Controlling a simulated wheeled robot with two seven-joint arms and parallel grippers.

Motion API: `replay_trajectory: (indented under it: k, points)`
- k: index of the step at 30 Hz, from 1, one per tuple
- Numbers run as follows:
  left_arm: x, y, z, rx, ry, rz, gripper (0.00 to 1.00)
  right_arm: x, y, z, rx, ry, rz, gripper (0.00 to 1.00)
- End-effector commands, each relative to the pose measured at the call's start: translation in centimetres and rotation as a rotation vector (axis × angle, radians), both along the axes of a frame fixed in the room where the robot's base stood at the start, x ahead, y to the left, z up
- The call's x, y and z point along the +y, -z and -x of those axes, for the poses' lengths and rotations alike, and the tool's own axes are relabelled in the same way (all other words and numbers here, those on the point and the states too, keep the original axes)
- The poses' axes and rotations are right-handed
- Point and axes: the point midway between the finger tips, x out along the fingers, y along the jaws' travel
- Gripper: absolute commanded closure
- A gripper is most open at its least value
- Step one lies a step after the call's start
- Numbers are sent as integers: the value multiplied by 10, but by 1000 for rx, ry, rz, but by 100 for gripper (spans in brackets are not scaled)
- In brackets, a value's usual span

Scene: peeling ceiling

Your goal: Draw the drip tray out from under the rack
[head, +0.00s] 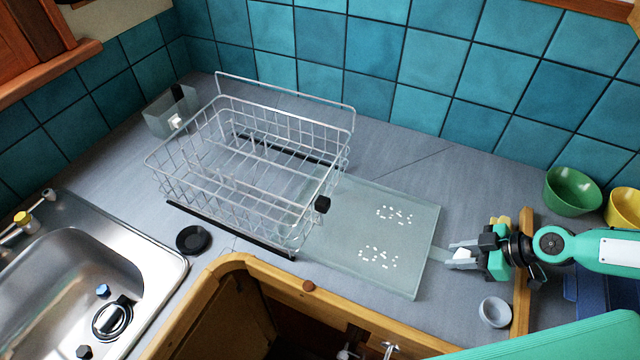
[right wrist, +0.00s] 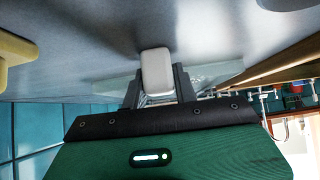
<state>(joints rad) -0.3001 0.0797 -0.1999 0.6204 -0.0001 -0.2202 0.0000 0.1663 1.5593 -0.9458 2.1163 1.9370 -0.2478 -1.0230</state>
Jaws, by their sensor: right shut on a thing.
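The drip tray (head: 385,245) is a flat, translucent pale-green sheet with white dashed marks. Its left part lies under the white wire rack (head: 245,165), and a large part sticks out to the right on the counter. My right gripper (head: 448,254) is at the tray's right edge, shut on a small pale tab there. In the right wrist view the tray's pale edge (right wrist: 215,76) shows beyond the fingers, and a whitish block partly hides the grip. My left gripper is not in view.
A green bowl (head: 573,191) and a yellow bowl (head: 624,207) stand at the right. A small grey cup (head: 495,312) sits near the front edge. A black dish (head: 193,239) lies between the rack and the sink (head: 70,285). An open cabinet is below the counter.

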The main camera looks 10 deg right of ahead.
Motion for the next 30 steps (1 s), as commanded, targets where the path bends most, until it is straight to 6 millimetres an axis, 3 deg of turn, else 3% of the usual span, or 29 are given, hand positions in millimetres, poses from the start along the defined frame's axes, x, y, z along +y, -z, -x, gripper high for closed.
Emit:
replay_trajectory:
  k: [8,9,12,13,30]
  points:
    - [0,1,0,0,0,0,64,-2,0,1,-1,0,2,100]
    - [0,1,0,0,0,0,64,-2,0,1,-1,0,2,68]
    - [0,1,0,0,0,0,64,-2,0,1,-1,0,2,48]
    - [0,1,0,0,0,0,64,-1,0,1,-1,0,2,46]
    - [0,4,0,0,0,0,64,-10,-8,6,2,-1,2,46]
